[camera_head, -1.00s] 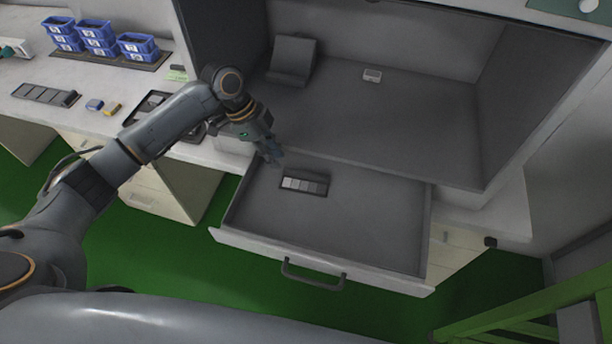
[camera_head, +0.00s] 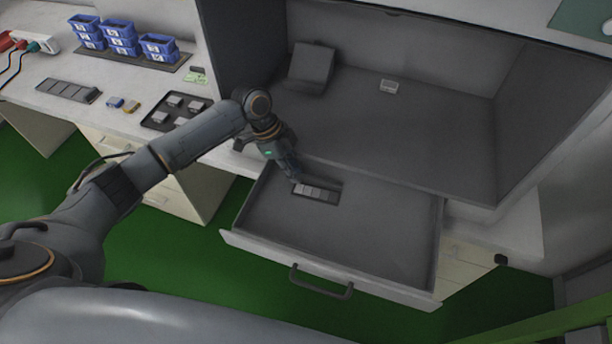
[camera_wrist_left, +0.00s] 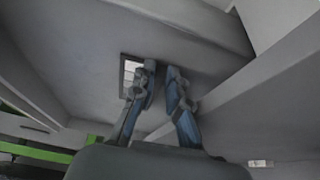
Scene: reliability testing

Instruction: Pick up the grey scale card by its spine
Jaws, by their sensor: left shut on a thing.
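The grey scale card (camera_head: 318,192), a dark strip with a row of lighter grey patches, is at the open drawer's back left. My left gripper (camera_head: 295,179) reaches down to the card's left end and is shut on its spine. In the left wrist view the card's patches (camera_wrist_left: 129,75) show beside one finger. The fingers (camera_wrist_left: 163,72) hide the gripped spine, and a narrow gap shows between them. I cannot tell whether the card is clear of the drawer floor. My right gripper is not in view.
The drawer (camera_head: 375,240) is otherwise empty, with a dark handle (camera_head: 320,284) in front. Above it is a grey booth with a wedge-shaped stand (camera_head: 311,66) and a small pale block (camera_head: 389,86). The left bench holds blue bins (camera_head: 119,36) and a dark tray (camera_head: 158,122).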

